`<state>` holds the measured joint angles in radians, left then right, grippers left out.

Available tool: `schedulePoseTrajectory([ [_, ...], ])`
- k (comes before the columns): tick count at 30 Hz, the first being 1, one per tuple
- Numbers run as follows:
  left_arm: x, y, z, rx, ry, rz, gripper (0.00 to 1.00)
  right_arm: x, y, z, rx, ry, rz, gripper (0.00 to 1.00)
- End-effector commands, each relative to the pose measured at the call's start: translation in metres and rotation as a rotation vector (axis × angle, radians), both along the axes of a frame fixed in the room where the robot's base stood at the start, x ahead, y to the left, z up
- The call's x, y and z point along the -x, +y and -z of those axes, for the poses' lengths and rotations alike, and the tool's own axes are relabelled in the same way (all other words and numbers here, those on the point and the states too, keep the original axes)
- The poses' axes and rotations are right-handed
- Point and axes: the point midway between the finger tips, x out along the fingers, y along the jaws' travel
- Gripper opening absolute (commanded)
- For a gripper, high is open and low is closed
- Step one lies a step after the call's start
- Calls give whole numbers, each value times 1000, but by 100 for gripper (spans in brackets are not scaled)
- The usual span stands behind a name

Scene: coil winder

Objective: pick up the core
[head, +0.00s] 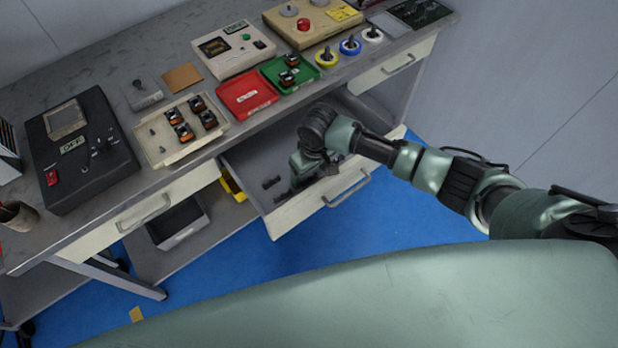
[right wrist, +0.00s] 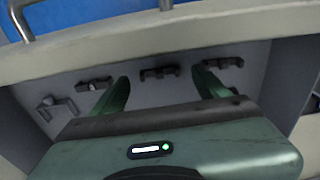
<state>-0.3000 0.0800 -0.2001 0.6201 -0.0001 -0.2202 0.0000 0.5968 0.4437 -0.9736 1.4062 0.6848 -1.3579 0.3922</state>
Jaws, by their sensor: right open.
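Several small dark cores lie on the floor of the open drawer (head: 240,160). In the head view, one core (head: 272,182) lies left of my right gripper (head: 303,176), and part of the drawer floor is hidden behind the gripper and arm. In the right wrist view, one core (right wrist: 160,73) lies between and beyond the fingertips of my right gripper (right wrist: 161,78). Another core (right wrist: 222,62) is by the right finger, one (right wrist: 94,84) is left of the left finger, and one (right wrist: 56,106) is further left. My right gripper is open and empty, pointing down into the drawer. My left gripper is out of view.
The drawer's front wall and handle (head: 346,190) stand close to my gripper. The bench top above holds a beige tray (head: 158,148) of dark-and-orange parts, a red tray (head: 248,97), a green tray (head: 270,72) and a black device (head: 95,165). A grey bin (head: 180,225) sits below.

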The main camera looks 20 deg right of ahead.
Motion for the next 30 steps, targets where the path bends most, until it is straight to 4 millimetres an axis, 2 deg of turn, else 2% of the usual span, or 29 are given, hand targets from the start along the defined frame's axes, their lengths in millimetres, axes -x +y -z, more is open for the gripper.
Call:
schedulePoseTrajectory([
  [4,0,0,1,0,0,0,71,-1,0,15,2,2,1,76],
  [11,0,0,1,0,0,0,71,-1,0,17,1,0,0,76],
  [14,0,0,1,0,0,0,71,-1,0,17,1,0,0,53],
  [18,0,0,1,0,0,0,71,-1,0,17,1,0,0,14],
  [19,0,0,1,0,0,0,71,-1,0,17,1,0,0,11],
  [30,-1,-1,0,0,-1,0,71,-2,0,10,1,0,1,11],
])
